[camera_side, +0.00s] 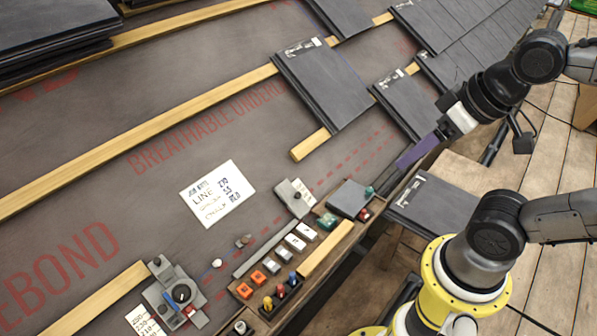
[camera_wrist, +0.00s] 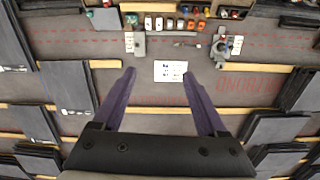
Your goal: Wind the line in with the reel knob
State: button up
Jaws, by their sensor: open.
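The line reel (camera_side: 175,295) is a grey device with a dark round hub and a small knob, fixed at the lower left of the work in the side view. In the wrist view it shows at the upper right (camera_wrist: 228,45), beyond my right-hand finger. A grey block (camera_side: 293,198) stands farther up the row; it also shows in the wrist view (camera_wrist: 140,44). I cannot make out the line itself. My gripper (camera_side: 418,152) is at the right in the side view, well away from the reel. Its purple fingers are spread and empty in the wrist view (camera_wrist: 158,74).
A white card (camera_side: 218,193) with "LINE" and figures lies on the underlay. A wooden tray (camera_side: 325,250) holds several coloured small parts beside the reel. Dark slates (camera_side: 325,85) and wooden battens (camera_side: 140,140) lie across the roof.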

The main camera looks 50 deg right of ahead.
jog(key=shift+n, duration=0.4)
